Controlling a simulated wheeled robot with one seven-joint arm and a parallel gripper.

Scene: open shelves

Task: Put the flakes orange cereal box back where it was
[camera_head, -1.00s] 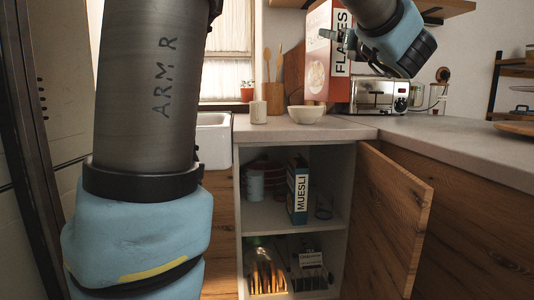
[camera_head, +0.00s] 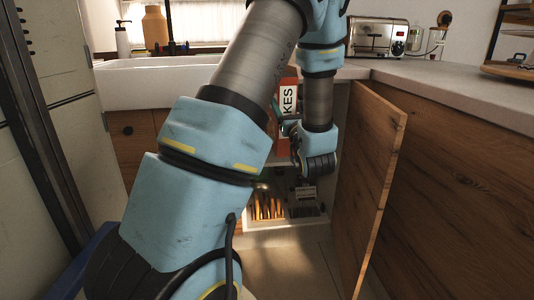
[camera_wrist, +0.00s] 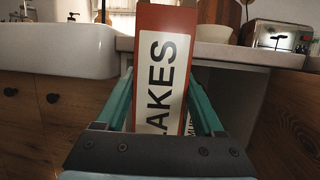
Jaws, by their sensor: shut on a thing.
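The orange flakes cereal box (camera_head: 289,88) is upright in front of the open lower cabinet in the head view, partly hidden by my arm. In the wrist view the flakes box (camera_wrist: 160,70) stands between the teal fingers of my gripper (camera_wrist: 160,95), its white label facing the camera. My gripper (camera_head: 284,128) is shut on the box. A sliver of the muesli box (camera_wrist: 190,124) shows behind it in the wrist view. The cabinet's upper shelf is mostly hidden by my arm and the box.
The open cabinet door (camera_head: 375,175) stands to the right of the opening. The lower compartment holds a wooden rack (camera_head: 268,207) and other items. The sink (camera_head: 150,82) is at left and the toaster (camera_head: 376,37) is on the counter above.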

